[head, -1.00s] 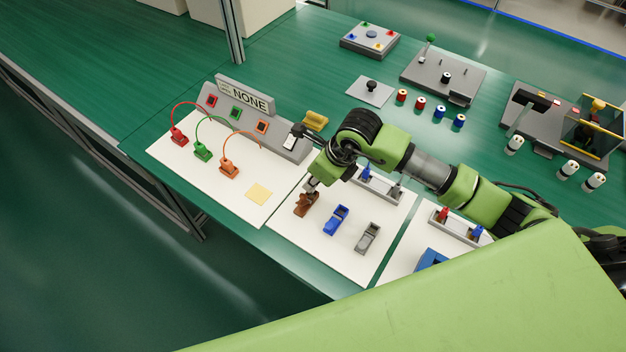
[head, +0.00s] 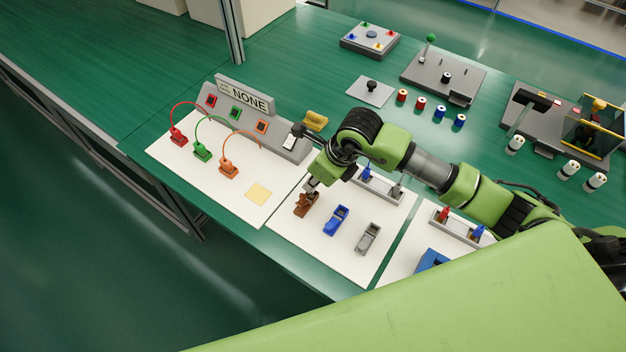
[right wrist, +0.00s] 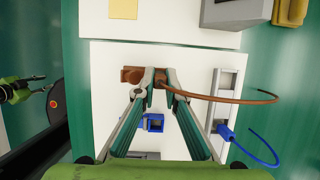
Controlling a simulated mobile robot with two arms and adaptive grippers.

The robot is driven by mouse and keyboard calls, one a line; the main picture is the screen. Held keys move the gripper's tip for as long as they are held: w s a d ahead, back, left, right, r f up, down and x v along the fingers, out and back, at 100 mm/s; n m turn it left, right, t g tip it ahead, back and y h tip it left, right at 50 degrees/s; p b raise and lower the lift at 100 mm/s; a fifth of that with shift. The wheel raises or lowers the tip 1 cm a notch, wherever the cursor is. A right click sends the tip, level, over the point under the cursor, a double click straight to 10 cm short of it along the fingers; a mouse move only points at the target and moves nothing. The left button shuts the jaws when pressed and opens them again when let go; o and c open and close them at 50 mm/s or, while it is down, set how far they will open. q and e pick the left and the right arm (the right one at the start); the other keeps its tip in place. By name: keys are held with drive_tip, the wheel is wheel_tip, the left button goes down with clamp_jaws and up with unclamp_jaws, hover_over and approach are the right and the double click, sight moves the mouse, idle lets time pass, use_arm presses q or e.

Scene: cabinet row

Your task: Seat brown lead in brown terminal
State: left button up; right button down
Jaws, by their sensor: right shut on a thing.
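My right gripper (right wrist: 156,82) is shut on the plug of the brown lead (right wrist: 230,99), whose cable runs off to the right in the right wrist view. The brown terminal (right wrist: 131,75) lies on the white mat just left of the fingertips. In the head view the gripper (head: 311,187) points down at the brown terminal (head: 304,205). The fingers hide the joint, so I cannot tell how far the plug is in.
The blue terminal (head: 336,220) and grey terminal (head: 368,238) stand beside the brown one. A grey holder (right wrist: 222,92) with a blue lead (right wrist: 226,133) is on the mat's right in the wrist view. A yellow note (head: 258,192) lies on the neighbouring mat.

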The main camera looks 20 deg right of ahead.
sight(313, 192)
drive_tip(key=shift+f, duration=0.15)
drive_tip(key=shift+f+b, duration=0.35)
drive_tip(key=shift+b, duration=0.1)
drive_tip(key=shift+f+b, duration=1)
drive_tip(key=shift+f, duration=0.05)
drive_tip(key=c, duration=2)
unclamp_jaws()
drive_tip(key=v, duration=1.2)
